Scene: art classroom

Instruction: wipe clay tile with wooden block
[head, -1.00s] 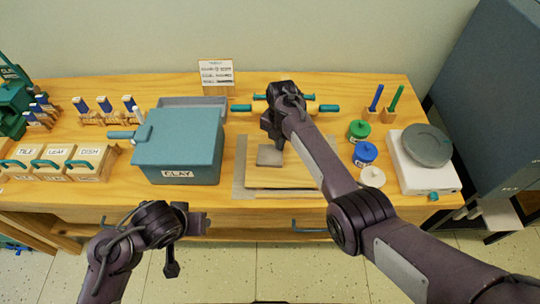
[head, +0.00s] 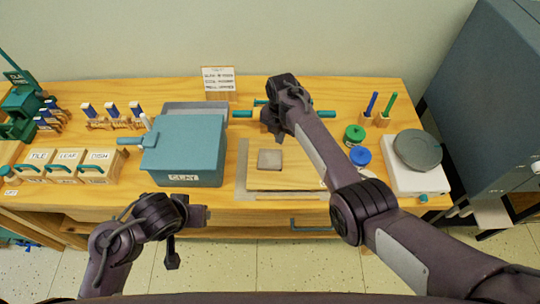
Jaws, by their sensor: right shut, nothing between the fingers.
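The clay tile (head: 270,159), a small grey square, lies flat on the wooden work board (head: 285,180) at the middle of the table. My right gripper (head: 274,135) is just behind the tile, shut and empty, apart from it in the picture. Its height above the board is hard to judge. My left gripper (head: 188,232) hangs in front of the table's front edge, below the clay box; its finger gap is unclear. I cannot make out a separate wooden block.
A teal CLAY box (head: 184,150) stands left of the board. Rolling pins with teal handles (head: 325,114) lie behind my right gripper. Green (head: 354,134) and blue (head: 360,156) jars and a white scale or wheel (head: 417,178) stand to the right. A sign (head: 218,83) stands behind.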

